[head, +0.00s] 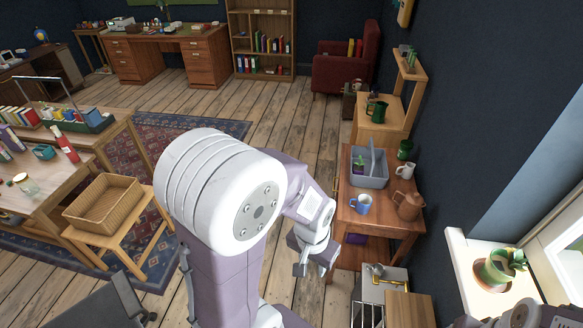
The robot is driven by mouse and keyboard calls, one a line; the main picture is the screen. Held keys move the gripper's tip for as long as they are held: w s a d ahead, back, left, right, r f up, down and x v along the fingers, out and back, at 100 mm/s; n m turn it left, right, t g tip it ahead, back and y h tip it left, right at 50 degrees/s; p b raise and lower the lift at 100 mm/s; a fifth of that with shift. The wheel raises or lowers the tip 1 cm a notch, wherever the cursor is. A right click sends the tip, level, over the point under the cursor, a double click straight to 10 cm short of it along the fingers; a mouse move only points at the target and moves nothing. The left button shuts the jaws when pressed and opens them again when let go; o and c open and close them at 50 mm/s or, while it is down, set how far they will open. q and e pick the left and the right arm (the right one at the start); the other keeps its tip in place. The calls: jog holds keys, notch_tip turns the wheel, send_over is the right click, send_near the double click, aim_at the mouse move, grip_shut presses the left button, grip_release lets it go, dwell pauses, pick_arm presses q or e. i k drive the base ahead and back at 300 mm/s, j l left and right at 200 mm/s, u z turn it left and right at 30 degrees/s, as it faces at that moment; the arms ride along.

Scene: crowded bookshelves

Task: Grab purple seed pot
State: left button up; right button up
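A grey divided caddy (369,181) with an upright handle stands on the small wooden table at right. A small pot with a green sprout (358,166) sits in its left part; a little purple shows low on it, but it is too small to be sure of its colour. My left arm fills the middle of the view. My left gripper (313,269) points down beside the table's near left side, below the caddy. Its fingers look apart with nothing between them. My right gripper is out of view; only part of my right arm shows at the bottom right.
A blue mug (361,204), a brown jug (408,205), a white mug (405,170) and a green mug (405,149) crowd the table (386,229) around the caddy. A potted plant (493,270) stands on the windowsill. Open floor lies behind the table's left side.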

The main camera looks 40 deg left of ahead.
aim_at(355, 170)
jog(key=u, duration=0.6)
jog(key=i+j+u, duration=0.15)
jog(key=i+j, duration=0.5)
jog(key=i+u, duration=0.3)
jog(key=i, duration=1)
